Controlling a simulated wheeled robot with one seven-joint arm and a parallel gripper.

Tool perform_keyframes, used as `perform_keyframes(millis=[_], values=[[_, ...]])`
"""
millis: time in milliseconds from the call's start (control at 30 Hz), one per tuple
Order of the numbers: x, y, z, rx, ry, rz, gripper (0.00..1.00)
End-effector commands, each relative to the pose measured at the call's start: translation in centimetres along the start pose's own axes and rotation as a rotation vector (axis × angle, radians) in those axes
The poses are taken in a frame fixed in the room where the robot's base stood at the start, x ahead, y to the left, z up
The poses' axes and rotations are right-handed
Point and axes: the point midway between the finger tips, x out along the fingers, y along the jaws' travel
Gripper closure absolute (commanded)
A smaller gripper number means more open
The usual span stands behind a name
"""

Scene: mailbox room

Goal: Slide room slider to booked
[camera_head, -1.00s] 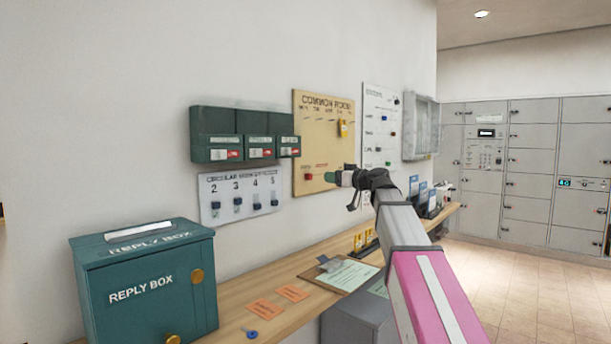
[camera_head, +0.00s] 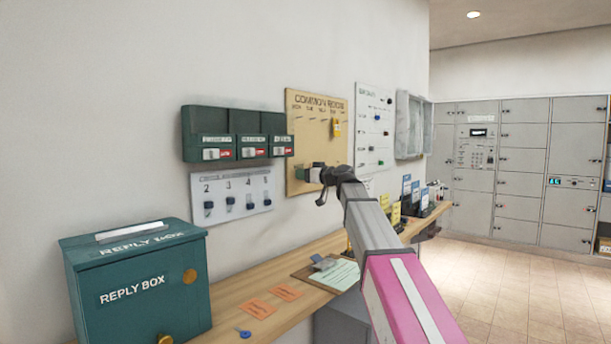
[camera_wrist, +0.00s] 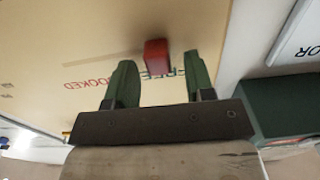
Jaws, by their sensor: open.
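The tan COMMON ROOM board (camera_head: 305,130) hangs on the wall. In the wrist view, upside down, its surface (camera_wrist: 50,35) fills much of the picture. The red room slider (camera_wrist: 156,57) stands out from the board by the word FREE, with BOOKED further left in that view. My gripper (camera_wrist: 159,66) is open, its green fingers one on each side of the slider. Gaps show between slider and fingers; I cannot tell the depth. In the head view my gripper (camera_head: 310,173) is at the board's lower part and hides the slider.
A white board with sliders (camera_head: 230,193) and green boxes (camera_head: 235,133) hang left of the board. A white board (camera_head: 374,130) hangs on its right. Below runs a wooden shelf (camera_head: 240,290) with a reply box (camera_head: 135,285) and a clipboard (camera_head: 338,274).

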Motion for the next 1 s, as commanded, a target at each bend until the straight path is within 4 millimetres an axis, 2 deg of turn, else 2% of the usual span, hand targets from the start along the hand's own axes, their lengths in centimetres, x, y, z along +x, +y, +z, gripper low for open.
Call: perform_keyframes(millis=[67,100,233,400,533,667,833,900,1000], values=[[0.0,0.0,0.0,0.0,0.0,0.0,0.51],[0.0,0.0,0.0,0.0,0.0,0.0,0.58],[0.0,0.0,0.0,0.0,0.0,0.0,1.0],[0.0,0.1,0.0,0.0,0.0,0.0,1.0],[0.1,1.5,-0.1,0.001,0.0,0.001,1.0],[0.2,4.3,-0.1,0.0,0.0,0.001,1.0],[0.2,8.8,-0.2,0.001,0.0,0.002,1.0],[0.2,9.9,-0.1,0.0,0.0,0.002,1.0],[0.1,10.6,-0.1,0.0,0.0,0.0,1.0]])
